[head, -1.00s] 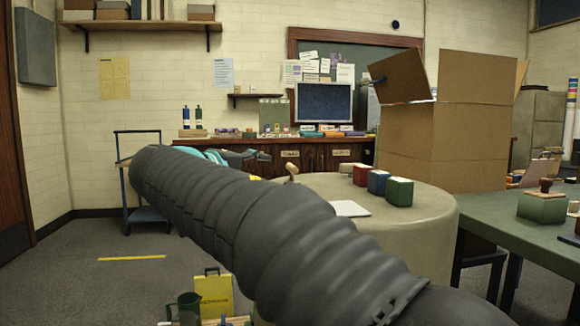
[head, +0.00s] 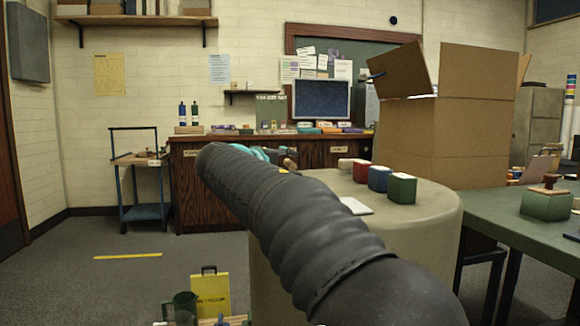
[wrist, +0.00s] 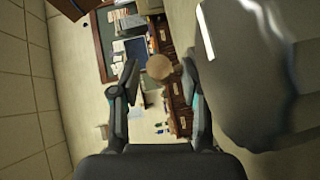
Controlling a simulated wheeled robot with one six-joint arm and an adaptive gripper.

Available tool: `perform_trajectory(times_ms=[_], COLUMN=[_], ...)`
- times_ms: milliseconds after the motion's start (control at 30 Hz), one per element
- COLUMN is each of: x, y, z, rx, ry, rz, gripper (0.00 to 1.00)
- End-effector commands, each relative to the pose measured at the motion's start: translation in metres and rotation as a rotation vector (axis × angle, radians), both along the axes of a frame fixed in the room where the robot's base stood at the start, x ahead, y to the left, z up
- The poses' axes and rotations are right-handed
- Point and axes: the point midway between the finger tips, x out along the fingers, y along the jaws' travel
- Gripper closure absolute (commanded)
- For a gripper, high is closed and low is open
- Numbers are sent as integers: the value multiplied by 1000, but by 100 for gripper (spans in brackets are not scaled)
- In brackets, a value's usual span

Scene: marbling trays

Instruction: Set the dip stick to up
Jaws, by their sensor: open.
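The dip stick's tan, rounded end (head: 291,163) shows at the back left edge of the round table, partly hidden by my arm. In the head view my gripper (head: 282,154) is mostly hidden behind my dark, ribbed arm. The lower part of the stick is hidden.
The round table (head: 430,225) bears red (head: 352,167), blue (head: 379,179) and green (head: 402,188) blocks and a white sheet (head: 355,206). A large cardboard box (head: 470,140) stands behind at right, a green table (head: 500,215) beside it. A trolley (head: 145,212) stands at left.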

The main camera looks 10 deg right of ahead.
Motion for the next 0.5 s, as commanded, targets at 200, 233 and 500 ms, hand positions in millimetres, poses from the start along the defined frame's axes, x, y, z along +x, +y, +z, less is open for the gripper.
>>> perform_trajectory(times_ms=[200, 233, 500], x=[10, 10, 10], y=[-9, -10, -10], z=[-2, -2, -2], rx=[-1, -1, -1], ry=[1, 1, 0], rz=[0, 0, 1], gripper=[55, 55, 60])
